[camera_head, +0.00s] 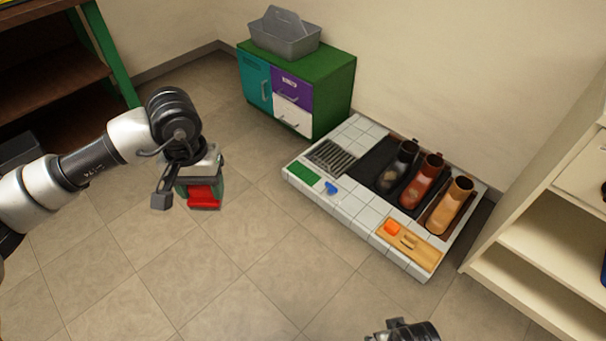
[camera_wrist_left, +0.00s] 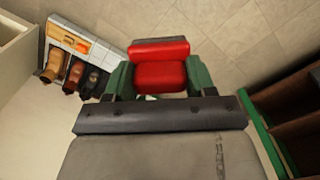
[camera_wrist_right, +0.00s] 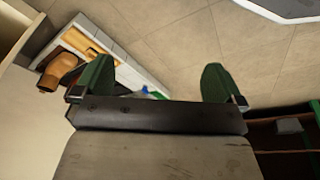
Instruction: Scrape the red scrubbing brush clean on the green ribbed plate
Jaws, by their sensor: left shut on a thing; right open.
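My left gripper (camera_head: 200,190) is shut on a red block-like thing, which I take to be the red scrubbing brush (camera_head: 204,196). It holds it in the air above the bare floor, left of the tiled platform. In the left wrist view the brush (camera_wrist_left: 160,74) sits between two green fingers; bristles cannot be made out. The small green plate (camera_head: 303,173) lies flat at the platform's left corner, well apart from the brush; its ribs are too small to see. My right gripper (camera_wrist_right: 160,85) is open and empty; only part of it shows at the bottom of the head view.
The low white tiled platform (camera_head: 352,206) carries a dark grate (camera_head: 330,157), a blue item (camera_head: 331,188), several boots and a wooden tray (camera_head: 424,257) with an orange item (camera_head: 392,228). A green-topped cabinet (camera_head: 335,72) stands behind, pale shelves (camera_head: 540,240) at right. Floor between is clear.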

